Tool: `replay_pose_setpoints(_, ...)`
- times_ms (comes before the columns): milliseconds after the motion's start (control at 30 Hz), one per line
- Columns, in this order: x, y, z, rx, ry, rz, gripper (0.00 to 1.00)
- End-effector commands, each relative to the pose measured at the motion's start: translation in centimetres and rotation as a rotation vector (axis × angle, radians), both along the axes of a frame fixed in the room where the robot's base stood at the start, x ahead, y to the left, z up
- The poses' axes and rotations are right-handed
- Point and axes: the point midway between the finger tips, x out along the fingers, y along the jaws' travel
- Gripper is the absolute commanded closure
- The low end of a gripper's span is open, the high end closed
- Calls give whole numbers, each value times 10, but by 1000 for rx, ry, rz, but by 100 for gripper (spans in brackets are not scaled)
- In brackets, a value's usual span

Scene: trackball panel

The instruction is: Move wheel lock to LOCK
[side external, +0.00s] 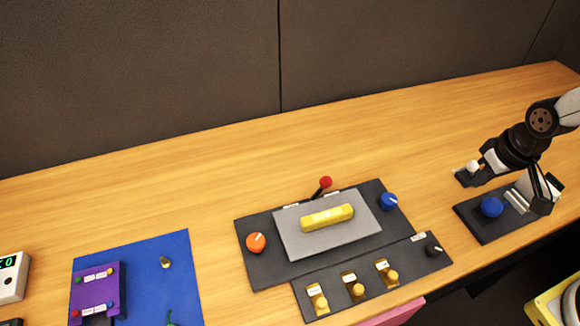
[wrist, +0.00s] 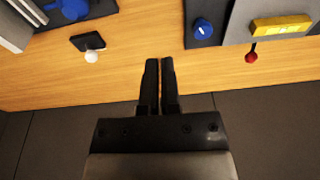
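No part in view carries a readable LOCK label, so I cannot tell for certain which is the wheel lock. A small black block with a white round knob (wrist: 92,57) sits on the wood in the wrist view; the white knob also shows in the side view (side external: 473,166). Next to it is a black panel (side external: 478,228) with a blue ball (side external: 491,207) and pale bars (side external: 517,200). My gripper (wrist: 159,62) has its black fingers together, with only a thin slit between them and nothing held. It is over the wood, to the right of the white knob in the wrist view.
A dark panel (side external: 250,272) with a grey plate, yellow bar, orange and blue knobs and red-tipped lever stands left of my arm. A strip with several yellow knobs lies in front. A blue board (side external: 140,275) is farther left. The wood behind is clear.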

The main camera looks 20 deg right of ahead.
Motion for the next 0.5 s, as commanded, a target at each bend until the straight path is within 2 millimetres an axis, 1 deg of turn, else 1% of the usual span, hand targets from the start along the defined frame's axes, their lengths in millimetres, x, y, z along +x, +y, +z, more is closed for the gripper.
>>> replay_pose_setpoints(267, 12, 5, -12, 81, 108, -161, 100)
replay_pose_setpoints(500, 29, 15, -28, 196, 245, -365, 100)
